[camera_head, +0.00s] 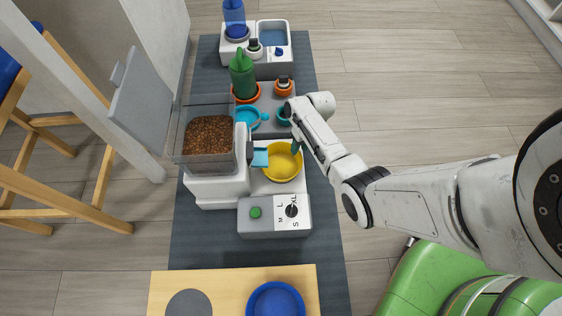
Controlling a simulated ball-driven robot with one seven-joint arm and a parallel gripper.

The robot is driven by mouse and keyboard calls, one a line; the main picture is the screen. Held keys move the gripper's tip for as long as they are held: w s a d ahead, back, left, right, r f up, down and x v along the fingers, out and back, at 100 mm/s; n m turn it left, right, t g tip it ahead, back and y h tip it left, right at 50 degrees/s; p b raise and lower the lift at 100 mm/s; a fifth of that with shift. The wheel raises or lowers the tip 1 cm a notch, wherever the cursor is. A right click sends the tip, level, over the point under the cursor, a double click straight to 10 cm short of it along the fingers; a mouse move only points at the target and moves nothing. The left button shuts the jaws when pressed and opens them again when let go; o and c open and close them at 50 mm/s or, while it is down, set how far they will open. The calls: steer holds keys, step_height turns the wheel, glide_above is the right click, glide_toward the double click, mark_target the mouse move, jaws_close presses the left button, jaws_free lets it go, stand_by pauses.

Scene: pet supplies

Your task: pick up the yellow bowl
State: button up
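The yellow bowl (281,168) sits upright on the white base of the food dispenser (215,185), below its light blue spout. The bowl looks empty. My gripper (295,147) is at the bowl's back right rim, with a dark teal fingertip showing there. My arm comes in from the right and hides most of the gripper. I cannot tell whether the fingers touch the rim or are closed on it.
A clear bin of brown kibble (209,134) stands left of the bowl. A grey control box (275,214) with a green button and dial is in front. A green bottle (242,76) and a light blue bowl (247,117) are behind. A blue bowl (276,300) sits on the wooden board.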

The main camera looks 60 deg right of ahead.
mark_target(298, 156)
steer(key=b+x, duration=0.2)
steer(key=x, duration=0.1)
steer(key=b+x, duration=0.1)
steer(key=x, duration=0.1)
steer(key=shift+s+b, duration=0.3)
jaws_close()
